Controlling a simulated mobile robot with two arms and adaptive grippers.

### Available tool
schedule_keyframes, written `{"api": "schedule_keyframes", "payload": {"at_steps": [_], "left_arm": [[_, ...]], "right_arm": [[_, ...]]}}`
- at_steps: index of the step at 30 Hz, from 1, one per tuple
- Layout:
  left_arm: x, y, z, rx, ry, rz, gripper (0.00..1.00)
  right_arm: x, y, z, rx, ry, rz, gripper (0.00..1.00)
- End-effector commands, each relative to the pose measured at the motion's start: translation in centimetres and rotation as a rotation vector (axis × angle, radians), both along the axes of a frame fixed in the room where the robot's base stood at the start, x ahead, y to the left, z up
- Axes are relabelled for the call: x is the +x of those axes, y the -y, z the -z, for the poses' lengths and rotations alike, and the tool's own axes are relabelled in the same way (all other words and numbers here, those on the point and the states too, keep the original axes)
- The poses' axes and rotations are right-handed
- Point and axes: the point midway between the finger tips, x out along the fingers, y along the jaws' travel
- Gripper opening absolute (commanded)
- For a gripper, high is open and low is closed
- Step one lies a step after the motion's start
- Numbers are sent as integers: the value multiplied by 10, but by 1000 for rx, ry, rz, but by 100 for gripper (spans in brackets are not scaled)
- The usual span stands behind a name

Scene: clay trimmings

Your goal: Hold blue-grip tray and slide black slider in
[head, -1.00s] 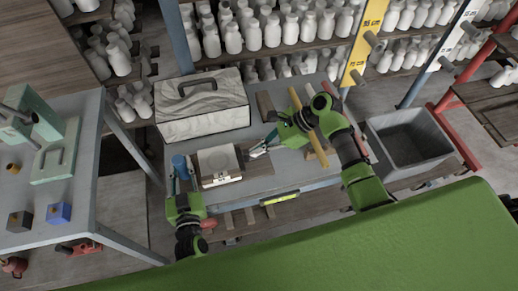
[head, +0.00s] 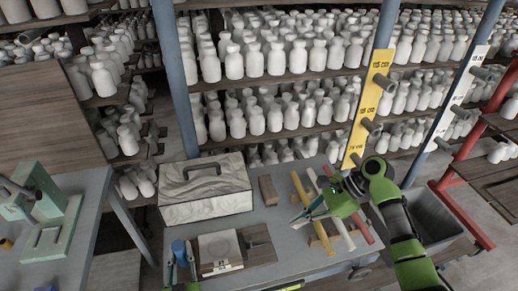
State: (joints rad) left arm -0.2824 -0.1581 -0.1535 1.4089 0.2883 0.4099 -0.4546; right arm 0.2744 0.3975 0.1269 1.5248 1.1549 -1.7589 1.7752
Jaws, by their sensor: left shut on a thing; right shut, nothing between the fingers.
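The tray (head: 220,266) lies flat on the grey table, with a pale square panel and a small label at its front. Its blue grip (head: 179,247) stands at its left end. My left gripper (head: 180,266) is shut on the blue grip, its lower part cut off by the picture's bottom edge. A dark brown flat piece (head: 260,246) lies at the tray's right side; I cannot tell whether it is the black slider or part of the tray. My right gripper (head: 303,214) is shut and empty, right of the dark piece and apart from it.
A pale carved box with a handle (head: 205,190) stands behind the tray. A small wood block (head: 268,190) and yellow, white and red bars (head: 299,187) lie to the right. A grey bin (head: 440,215) stands beyond the table's right end. Shelves of white bottles fill the back.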

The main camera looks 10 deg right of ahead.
Motion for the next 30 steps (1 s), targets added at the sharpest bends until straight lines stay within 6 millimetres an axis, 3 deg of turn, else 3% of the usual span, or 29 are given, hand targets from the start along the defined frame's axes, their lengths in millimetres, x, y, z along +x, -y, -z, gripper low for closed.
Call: {"api": "schedule_keyframes", "payload": {"at_steps": [4,5,7,19,30], "left_arm": [[-3,2,7,0,-16,6,0],[-3,2,7,0,-16,6,24],[-3,2,6,0,-15,5,41],[-9,1,3,0,-7,2,41],[-80,1,0,0,-12,3,41]], "right_arm": [[0,0,0,0,0,0,0],[0,0,0,0,0,0,0],[0,0,0,0,1,1,0],[0,0,0,0,1,1,0],[0,0,0,0,1,1,0]]}}
